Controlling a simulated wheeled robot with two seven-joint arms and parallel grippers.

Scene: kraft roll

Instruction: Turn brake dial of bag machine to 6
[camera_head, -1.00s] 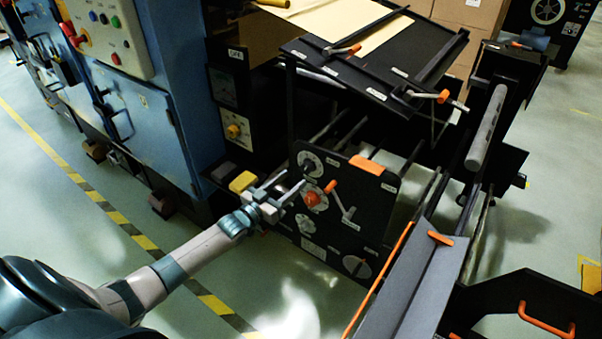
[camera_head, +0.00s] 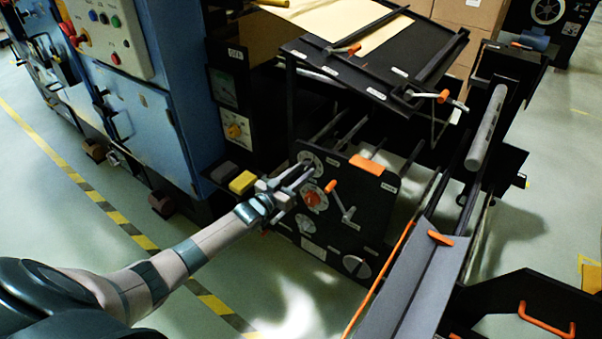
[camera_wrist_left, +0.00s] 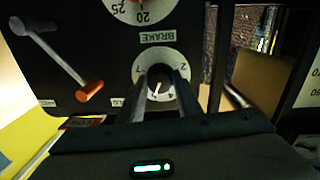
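The brake dial (camera_head: 310,162) is a white-faced dial at the upper left of the black side panel (camera_head: 375,200). In the left wrist view the brake dial (camera_wrist_left: 160,68) shows the numbers 2 and 4 and a pale pointer line near the 4, beside a BRAKE label (camera_wrist_left: 163,37). My left gripper (camera_head: 304,170) reaches the panel at this dial. In the left wrist view my left gripper (camera_wrist_left: 161,78) has its two fingers apart, one on each side of the dial's middle. Whether they touch the knob is hidden. My right gripper is not in view.
A red knob (camera_head: 312,198) on another dial and an orange-handled crank (camera_head: 340,200) sit just below the brake dial. A yellow block (camera_head: 242,182) lies left of my gripper. A tilted black table (camera_head: 375,60) overhangs the panel. Floor is clear in front.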

